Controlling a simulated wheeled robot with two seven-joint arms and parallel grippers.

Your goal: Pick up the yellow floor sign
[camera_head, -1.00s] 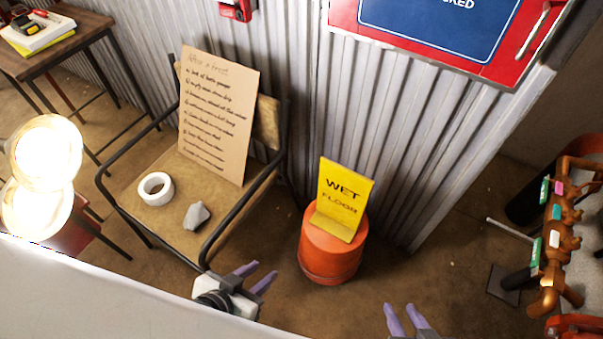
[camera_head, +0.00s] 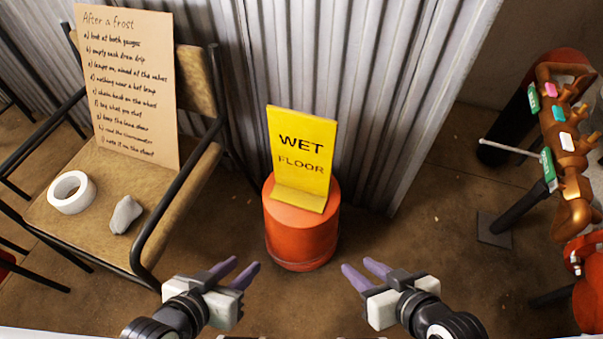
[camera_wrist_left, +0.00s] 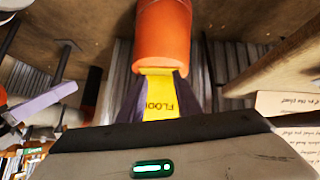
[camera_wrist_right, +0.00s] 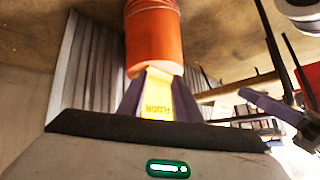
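The yellow floor sign (camera_head: 303,150) reads WET FLOOR and stands upright on top of an orange drum (camera_head: 300,236) in the middle of the head view. My left gripper (camera_head: 240,272) is open and empty, in front of the drum and to its left. My right gripper (camera_head: 361,272) is open and empty, in front of the drum and to its right. Neither touches the sign. The sign also shows between the fingers in the left wrist view (camera_wrist_left: 160,100) and in the right wrist view (camera_wrist_right: 157,98), its upper part hidden there by the gripper body.
A chair (camera_head: 190,200) on the left holds a handwritten board (camera_head: 128,85), a white tape roll (camera_head: 72,192) and a grey lump (camera_head: 125,214). Copper pipework with valves (camera_head: 568,150) stands at the right. A corrugated wall (camera_head: 370,90) rises behind the drum.

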